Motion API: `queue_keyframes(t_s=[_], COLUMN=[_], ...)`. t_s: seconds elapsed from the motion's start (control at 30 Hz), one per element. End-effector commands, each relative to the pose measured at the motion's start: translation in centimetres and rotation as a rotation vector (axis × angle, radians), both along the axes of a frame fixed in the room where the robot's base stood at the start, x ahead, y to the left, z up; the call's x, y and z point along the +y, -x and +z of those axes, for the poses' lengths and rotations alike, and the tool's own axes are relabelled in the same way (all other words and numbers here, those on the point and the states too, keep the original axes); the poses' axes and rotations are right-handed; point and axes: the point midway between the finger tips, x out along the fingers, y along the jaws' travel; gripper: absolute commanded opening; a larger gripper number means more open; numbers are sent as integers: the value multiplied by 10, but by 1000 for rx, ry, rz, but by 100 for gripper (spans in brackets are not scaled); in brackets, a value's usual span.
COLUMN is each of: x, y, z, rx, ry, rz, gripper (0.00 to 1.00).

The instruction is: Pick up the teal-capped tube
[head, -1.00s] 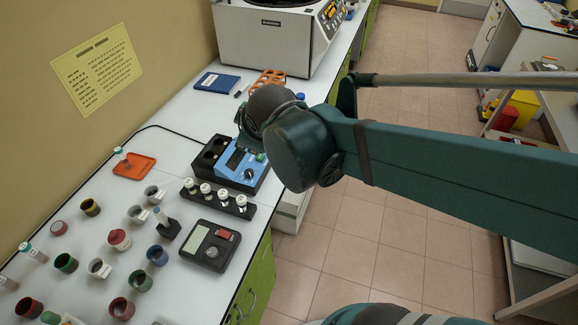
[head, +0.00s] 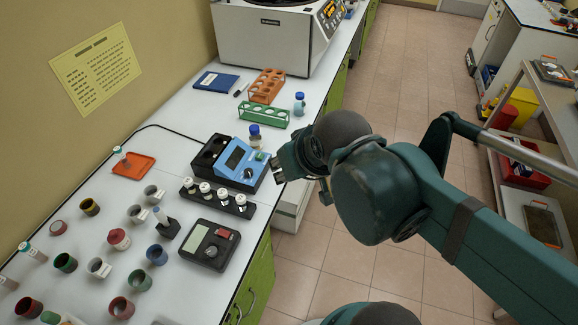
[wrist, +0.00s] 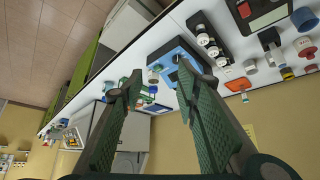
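A tube with a teal-looking cap (head: 120,155) leans on an orange tray (head: 134,168) at the left of the bench; in the wrist view it shows near the tray (wrist: 244,96). Another tube with a teal-looking cap (head: 33,252) lies among the cups at the far left. A tube with a pale blue cap (head: 160,216) stands in a small black holder. At this size I cannot tell which tube is meant. My gripper (head: 279,173) is beside the blue device at the bench's right edge, apart from these tubes. In the wrist view its fingers (wrist: 161,70) are spread and empty.
A blue device (head: 238,162), a black rack of white-capped vials (head: 216,199) and a scale (head: 209,246) stand near the front edge. Several coloured cups (head: 119,239) fill the left. Green (head: 263,115) and orange (head: 266,86) racks stand before the centrifuge (head: 268,36).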

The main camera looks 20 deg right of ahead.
Motion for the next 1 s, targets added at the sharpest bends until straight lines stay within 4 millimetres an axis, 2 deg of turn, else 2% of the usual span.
queue_keyframes(t_s=[0.17,0.2,0.73,1.0], x=[0,0,1,12], y=[0,0,-2,-21], z=[0,0,0,3], rx=[0,0,0,1], ry=[1,1,9,93], rz=[1,2,13,120], gripper=[32,35,35,35])
